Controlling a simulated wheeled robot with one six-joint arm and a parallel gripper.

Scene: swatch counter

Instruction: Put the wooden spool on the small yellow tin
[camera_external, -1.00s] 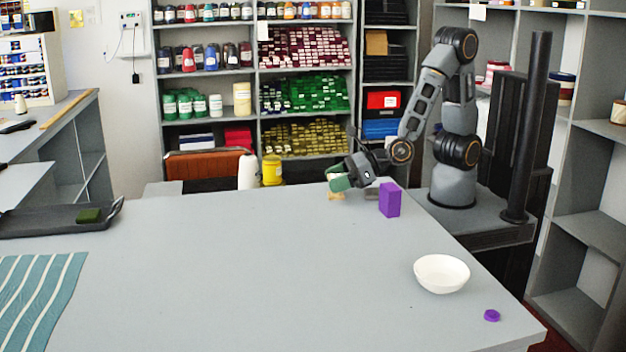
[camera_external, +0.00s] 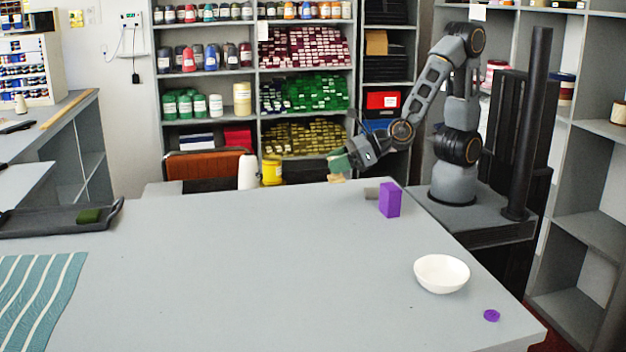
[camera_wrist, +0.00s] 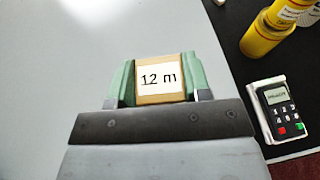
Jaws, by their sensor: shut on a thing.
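The wooden spool is a light tan block with a white "12 m" label (camera_wrist: 159,77) in the wrist view. My gripper (camera_wrist: 158,88) is shut on it, with a green finger on each side. In the external view the spool (camera_external: 336,179) hangs below my gripper (camera_external: 340,163), above the far edge of the grey counter. A yellow container with a white label (camera_external: 272,170) stands behind the counter beside a white cone. Yellow also shows in the wrist view at upper right (camera_wrist: 264,37), over a dark surface; I cannot tell if this is the small tin.
A purple box (camera_external: 389,200) and a small grey block (camera_external: 372,193) stand right of my gripper. A white bowl (camera_external: 442,273) and a purple disc (camera_external: 491,315) are at the front right. A card reader (camera_wrist: 277,107) shows in the wrist view. The counter's middle is clear.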

